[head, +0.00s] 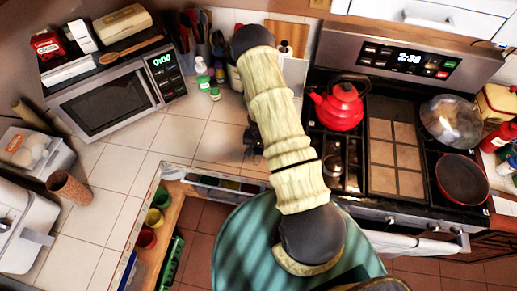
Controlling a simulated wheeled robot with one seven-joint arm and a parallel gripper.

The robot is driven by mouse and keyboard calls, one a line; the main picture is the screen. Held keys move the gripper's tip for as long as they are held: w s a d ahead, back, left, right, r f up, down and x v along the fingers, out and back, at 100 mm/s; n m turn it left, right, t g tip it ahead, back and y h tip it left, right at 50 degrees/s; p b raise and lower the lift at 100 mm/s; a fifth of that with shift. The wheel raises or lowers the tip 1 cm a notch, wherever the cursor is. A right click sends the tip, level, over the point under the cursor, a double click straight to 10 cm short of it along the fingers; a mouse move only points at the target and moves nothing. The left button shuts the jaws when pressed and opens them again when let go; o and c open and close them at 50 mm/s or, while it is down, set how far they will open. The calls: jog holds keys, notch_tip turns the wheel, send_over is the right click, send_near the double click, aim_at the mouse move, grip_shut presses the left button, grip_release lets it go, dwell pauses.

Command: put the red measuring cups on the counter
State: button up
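I cannot make out the red measuring cups for certain. A small red cup-like thing (145,238) sits on the wooden shelf or drawer below the counter, at the lower left, beside a yellow one. The white tiled counter (215,135) runs along the back and left. My arm reaches up the middle of the head view. What seems to be my gripper (253,145) is a small dark shape beside the arm, over the counter near its front edge. It is mostly hidden, and I cannot see its fingers or anything held.
A microwave (110,100) stands at the back left. A red kettle (340,107) and a red pan (463,178) sit on the stove at the right. A brown cup (68,187) stands at the left. The counter in front of the microwave is largely clear.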

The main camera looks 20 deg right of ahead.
jog(key=shift+r, duration=0.1)
notch_tip(320, 180, up, 11)
jog(key=shift+f, duration=0.1)
jog(key=shift+s+r, duration=0.1)
jog(key=shift+r, duration=0.45)
jog(key=shift+r, duration=0.1)
dwell(0.4)
jog(key=s+a+r+n, duration=0.2)
jog(key=s+r, duration=0.2)
jog(key=r, duration=0.4)
jog(key=s+a+r+n+t, duration=0.1)
jog(key=s+r, duration=0.3)
jog(key=r, duration=0.4)
jog(key=s+a+r+n+t, duration=0.1)
jog(key=s+a+r+n, duration=0.2)
jog(key=r, duration=0.5)
jog(key=shift+s+a+r+n, duration=0.2)
jog(key=shift+s+a+n, duration=0.25)
jog(key=shift+s, duration=0.3)
